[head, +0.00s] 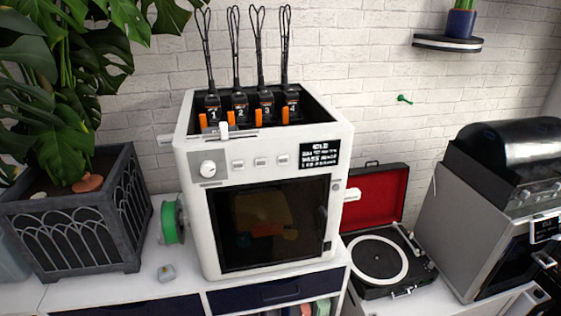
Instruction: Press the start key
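A white box-shaped machine (190,225) stands on the white cabinet, with a dark glass door (268,228) that is shut. Its front panel has a round knob (208,169) and a row of three small pale keys: the left key (238,164), the middle key (260,161) and the right key (283,160). Their labels are too small to read, so I cannot tell which is the start key. A black display (319,154) with white text, mostly illegible, is lit right of the keys. Neither of my grippers is in view.
Several numbered units with black tubes (257,45) rise from the machine's top. A green spool (172,222) hangs at its left side. A planter (75,225) stands left; a record player (378,258) and a grey appliance (470,220) stand right. The space before the panel is clear.

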